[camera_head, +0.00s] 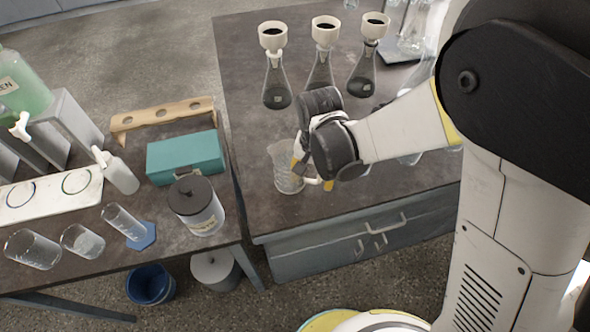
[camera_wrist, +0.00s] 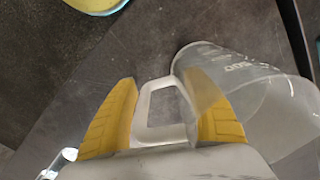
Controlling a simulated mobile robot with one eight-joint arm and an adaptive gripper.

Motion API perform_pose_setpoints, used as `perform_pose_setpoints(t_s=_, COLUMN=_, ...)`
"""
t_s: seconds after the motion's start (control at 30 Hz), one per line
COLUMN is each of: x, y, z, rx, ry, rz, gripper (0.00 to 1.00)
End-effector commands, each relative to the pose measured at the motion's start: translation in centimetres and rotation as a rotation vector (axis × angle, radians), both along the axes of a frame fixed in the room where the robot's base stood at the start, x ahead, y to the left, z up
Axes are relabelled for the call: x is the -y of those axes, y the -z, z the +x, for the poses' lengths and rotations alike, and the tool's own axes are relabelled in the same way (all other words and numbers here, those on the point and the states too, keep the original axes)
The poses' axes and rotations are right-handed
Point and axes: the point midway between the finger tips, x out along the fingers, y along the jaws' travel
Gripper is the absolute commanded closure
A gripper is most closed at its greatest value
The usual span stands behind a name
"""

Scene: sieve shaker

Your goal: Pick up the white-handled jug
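The clear jug (camera_head: 284,172) stands upright on the dark bench near its front edge. In the wrist view the jug (camera_wrist: 240,88) is at the right, with grey markings, and its white handle (camera_wrist: 143,112) points left. My gripper (camera_head: 312,171) is at the handle side of the jug. In the wrist view my gripper (camera_wrist: 165,92) has its yellow fingers apart, one on each side of the handle. The right finger shows through or beside the jug's wall; I cannot tell whether it touches. A gap shows between the left finger and the handle.
Flasks with white funnels (camera_head: 275,80) stand behind my gripper. More glassware (camera_head: 410,158) is partly hidden by my arm. A side table at the left holds a teal box (camera_head: 185,157), a lidded canister (camera_head: 196,205) and beakers (camera_head: 82,242). Bare bench lies left of the jug.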

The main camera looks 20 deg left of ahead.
Motion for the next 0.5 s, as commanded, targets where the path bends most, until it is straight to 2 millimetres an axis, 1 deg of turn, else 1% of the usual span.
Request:
perform_pose_setpoints(t_s=0.03, x=0.0, y=-0.02, z=0.0, rx=0.0, ry=0.0, rz=0.0, gripper=0.59)
perform_pose_setpoints(t_s=0.07, x=0.0, y=-0.02, z=0.0, rx=0.0, ry=0.0, rz=0.0, gripper=0.69)
perform_pose_setpoints(t_s=0.1, x=0.0, y=-0.02, z=0.0, rx=0.0, ry=0.0, rz=0.0, gripper=0.81)
perform_pose_setpoints(t_s=0.17, x=0.0, y=-0.02, z=0.01, rx=0.0, ry=0.0, rz=0.0, gripper=0.99)
perform_pose_setpoints(t_s=0.5, x=0.0, y=-0.12, z=0.0, rx=0.0, ry=0.0, rz=0.0, gripper=1.0)
